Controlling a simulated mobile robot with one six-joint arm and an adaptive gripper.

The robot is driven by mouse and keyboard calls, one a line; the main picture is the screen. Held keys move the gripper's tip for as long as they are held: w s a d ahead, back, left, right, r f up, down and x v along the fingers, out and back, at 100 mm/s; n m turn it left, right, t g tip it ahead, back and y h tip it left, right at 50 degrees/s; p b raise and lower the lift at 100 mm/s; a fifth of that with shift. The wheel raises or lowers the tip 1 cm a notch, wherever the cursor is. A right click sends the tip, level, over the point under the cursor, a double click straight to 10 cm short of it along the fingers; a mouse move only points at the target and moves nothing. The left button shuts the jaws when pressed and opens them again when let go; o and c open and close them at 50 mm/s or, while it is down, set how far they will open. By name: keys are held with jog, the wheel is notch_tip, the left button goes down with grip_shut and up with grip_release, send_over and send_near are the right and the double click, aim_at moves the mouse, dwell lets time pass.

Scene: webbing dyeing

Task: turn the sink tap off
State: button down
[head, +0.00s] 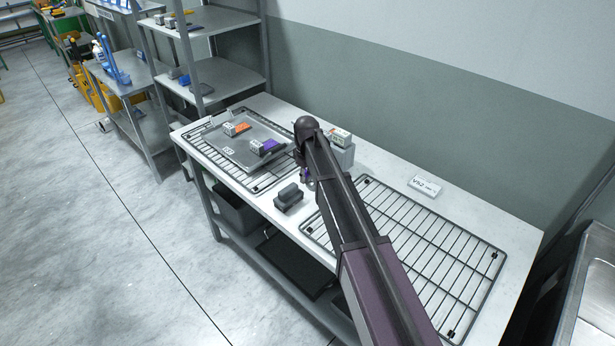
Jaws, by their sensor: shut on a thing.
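No tap shows in the head view. A metal basin (592,300), which looks like a sink, is cut off at the right edge. My gripper (308,182) hangs at the far end of my arm, over the middle of the white table, mostly hidden by the arm. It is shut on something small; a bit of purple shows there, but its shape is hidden.
The white table (285,225) bears a left wire rack (268,184) with a metal tray (222,148) of small labelled blocks, a dark grey block (288,197), a right wire rack (455,255) and a V52 sign (425,187).

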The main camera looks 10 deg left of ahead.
jog(key=shift+r+p, duration=0.5)
jog(key=shift+r, duration=0.25)
jog(key=shift+s+f, duration=0.1)
dwell(0.3)
